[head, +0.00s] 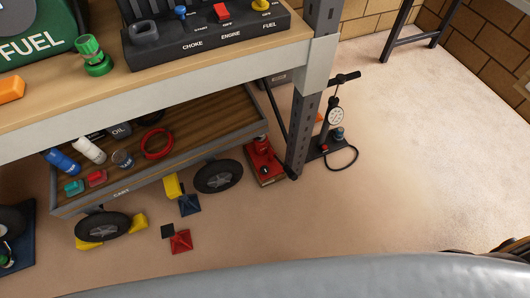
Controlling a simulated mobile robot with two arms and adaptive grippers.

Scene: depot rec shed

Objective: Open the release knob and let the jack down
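A red jack (262,160) stands on the floor at the right end of a low cart, beside the grey bench post. Its upper part is close to the cart's corner; I cannot tell whether it touches the cart. A small dark part shows on the jack, but the release knob is too small to make out for sure. The cart (205,153) has a wooden bed with a grey rim and black wheels. Neither of my grippers is in view.
The workbench (220,45) with its grey post (306,110) overhangs the cart. A floor pump (335,115) with a hose stands right of the post. Yellow chocks (172,187) and red and blue pieces lie near the wheels. The floor at right is clear.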

